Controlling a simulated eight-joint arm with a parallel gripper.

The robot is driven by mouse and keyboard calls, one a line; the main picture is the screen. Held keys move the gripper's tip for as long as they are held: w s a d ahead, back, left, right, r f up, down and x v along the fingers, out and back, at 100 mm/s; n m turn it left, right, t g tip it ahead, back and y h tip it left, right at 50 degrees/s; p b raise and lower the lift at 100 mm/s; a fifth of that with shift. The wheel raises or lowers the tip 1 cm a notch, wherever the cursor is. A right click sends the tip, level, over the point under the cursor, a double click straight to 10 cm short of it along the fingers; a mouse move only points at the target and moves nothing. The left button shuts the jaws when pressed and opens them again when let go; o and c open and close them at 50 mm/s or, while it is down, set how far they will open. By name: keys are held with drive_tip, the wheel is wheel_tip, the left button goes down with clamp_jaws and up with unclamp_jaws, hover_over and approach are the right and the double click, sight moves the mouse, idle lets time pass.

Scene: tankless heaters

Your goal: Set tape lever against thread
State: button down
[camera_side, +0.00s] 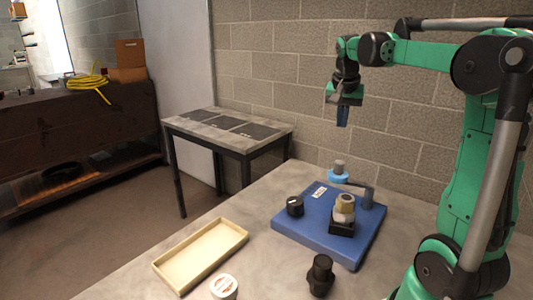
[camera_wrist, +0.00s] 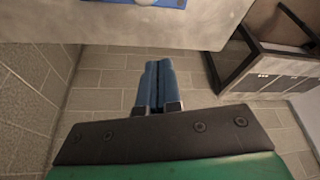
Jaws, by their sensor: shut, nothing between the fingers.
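My gripper (camera_side: 342,120) is raised high above the back of the bench, well clear of the blue board (camera_side: 330,255). In the wrist view its two blue fingers (camera_wrist: 158,68) are together with nothing held. On the board, a grey upright piece with a blue collar (camera_side: 338,175) stands at the back, beside a dark grey bent bar (camera_side: 366,194) that could be the lever. A tan-topped fitting on a black block (camera_side: 343,212) stands near the right. A white round item with red markings (camera_side: 223,287), possibly the tape, lies at the front. No thread can be made out.
A black round knob (camera_side: 295,206) is on the board's left. An empty tan tray (camera_side: 158,265) and a black fitting (camera_side: 321,275) are on the bench. A block wall (camera_side: 290,80) stands behind, and a side table (camera_side: 205,122) is at back left.

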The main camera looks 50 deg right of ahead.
sight(339, 170)
drive_tip(key=shift+s+d+m, duration=0.3)
drive_tip(key=shift+d, duration=0.3)
drive_tip(key=shift+f, duration=0.1)
drive_tip(key=shift+a+f, duration=0.2)
drive_tip(key=shift+f, duration=2.1)
drive_tip(key=shift+a+f, duration=0.2)
drive_tip(key=shift+f, duration=2.1)
drive_tip(key=shift+a, duration=0.1)
